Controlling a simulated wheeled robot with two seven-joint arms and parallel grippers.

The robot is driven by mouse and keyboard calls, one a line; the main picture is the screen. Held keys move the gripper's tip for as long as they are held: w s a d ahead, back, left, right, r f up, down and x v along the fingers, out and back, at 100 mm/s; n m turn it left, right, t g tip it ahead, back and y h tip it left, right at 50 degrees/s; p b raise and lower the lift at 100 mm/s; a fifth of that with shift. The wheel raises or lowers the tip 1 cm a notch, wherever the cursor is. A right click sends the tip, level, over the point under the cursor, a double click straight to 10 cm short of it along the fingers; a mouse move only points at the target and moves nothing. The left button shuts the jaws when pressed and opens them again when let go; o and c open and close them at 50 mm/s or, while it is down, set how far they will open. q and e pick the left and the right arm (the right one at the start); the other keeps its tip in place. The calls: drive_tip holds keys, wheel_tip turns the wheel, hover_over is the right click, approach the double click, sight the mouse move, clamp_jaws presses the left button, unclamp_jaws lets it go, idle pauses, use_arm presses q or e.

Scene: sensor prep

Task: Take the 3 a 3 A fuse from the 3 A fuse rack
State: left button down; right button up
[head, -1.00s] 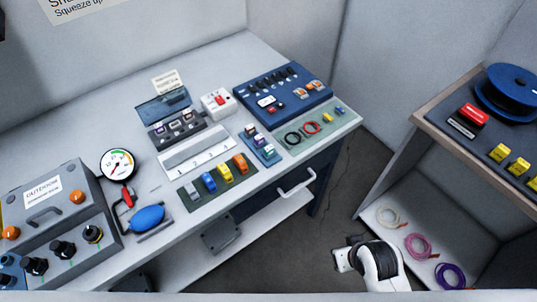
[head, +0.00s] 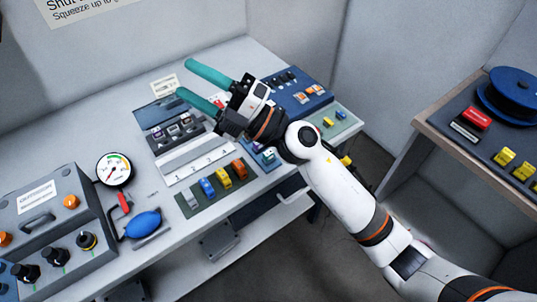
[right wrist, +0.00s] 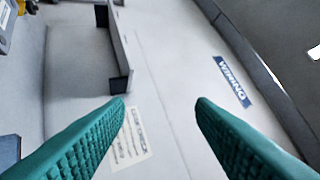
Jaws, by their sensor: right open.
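My right gripper (head: 184,78) is open and empty above the back of the workbench, with its two teal fingers spread and pointing left. In the right wrist view its fingers (right wrist: 160,102) stand apart with nothing between them. A small blue rack (head: 265,156) with small parts sits on the bench, partly hidden behind my right arm. A dark strip (head: 215,201) at the bench's front edge bears grey, blue, yellow and orange blocks. I cannot read a 3 A label, so I cannot tell which holder is the 3 A fuse rack. My left gripper is out of view.
A pale tray marked with numbers (head: 193,167) lies behind the dark strip. A blue panel (head: 310,102) is partly behind my arm. A gauge (head: 114,170), a blue bulb (head: 143,224) and a grey box (head: 50,205) stand left. A shelf (head: 440,130) stands right.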

drive_tip(key=s+a+f+n+g+h, duration=0.2)
drive_tip(key=s+a+f+n+g, duration=0.15)
drive_tip(key=n+g, duration=0.4)
drive_tip(key=n+h+p, duration=0.1)
drive_tip(key=n+h, duration=0.3)
drive_tip(key=h, duration=1.6)
hover_over(268, 155)
drive_tip(key=shift+t, duration=0.35)
wheel_tip(268, 155, down, 18)
drive_tip(key=shift+r, duration=0.1)
drive_tip(key=shift+w+d+f+p, duration=0.15)
drive_tip(key=shift+f+p, duration=0.2)
drive_tip(key=shift+f, duration=0.65)
drive_tip(key=shift+w+a+f+p, duration=0.1)
drive_tip(key=shift+f+p, duration=0.2)
drive_tip(key=shift+f, duration=0.7)
drive_tip(key=shift+w+d+f+p, duration=0.15)
drive_tip(key=shift+f+p, duration=0.2)
drive_tip(key=shift+f, duration=0.65)
drive_tip(key=shift+a, duration=0.1)
drive_tip(key=c, duration=1.1)
